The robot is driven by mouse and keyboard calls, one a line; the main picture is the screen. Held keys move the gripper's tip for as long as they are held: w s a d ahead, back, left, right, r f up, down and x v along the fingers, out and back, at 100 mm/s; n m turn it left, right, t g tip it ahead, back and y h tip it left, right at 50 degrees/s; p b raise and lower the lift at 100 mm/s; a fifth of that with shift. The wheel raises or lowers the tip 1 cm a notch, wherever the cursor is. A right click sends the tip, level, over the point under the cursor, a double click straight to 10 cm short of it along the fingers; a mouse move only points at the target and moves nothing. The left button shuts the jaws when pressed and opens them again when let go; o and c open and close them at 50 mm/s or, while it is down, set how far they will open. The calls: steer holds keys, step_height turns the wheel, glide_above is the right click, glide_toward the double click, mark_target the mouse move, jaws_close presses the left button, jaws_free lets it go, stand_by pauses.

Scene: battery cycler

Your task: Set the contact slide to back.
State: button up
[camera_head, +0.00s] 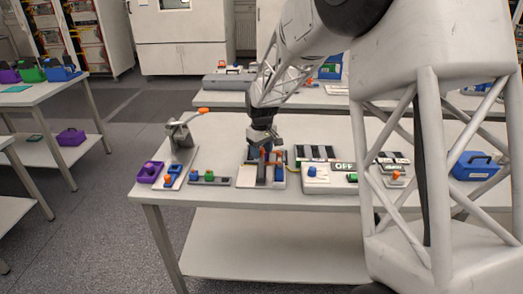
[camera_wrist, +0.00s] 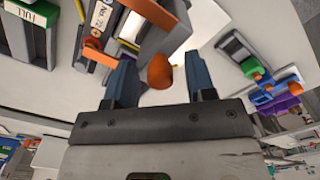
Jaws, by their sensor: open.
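My gripper (camera_head: 263,143) is above the middle fixture (camera_head: 246,176) on the table, pointing down. In the wrist view its two blue-grey fingers (camera_wrist: 160,82) are spread apart. A rounded orange knob (camera_wrist: 159,71) shows between the fingers, with gaps on both sides; it looks like the contact slide's knob. Whether it lies at fingertip depth I cannot tell. Behind it is a grey block (camera_wrist: 165,38) of the fixture. The slide's position along its track cannot be read. In the head view the gripper and orange parts overlap, hiding details.
Left of the fixture are a small box with a green knob (camera_head: 209,176), a lever stand with an orange handle (camera_head: 203,110) and a purple bin (camera_head: 150,172). Right is a white unit with an OFF display (camera_head: 344,167). A blue bin (camera_head: 477,166) stands farther right.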

steer(key=shift+c, duration=0.3)
jaws_close()
steer(key=shift+a, duration=2.7)
steer(key=shift+o, duration=0.3)
jaws_free()
steer(key=shift+a, duration=0.1)
steer(key=shift+r, duration=0.1)
step_height(320, 180, up, 8)
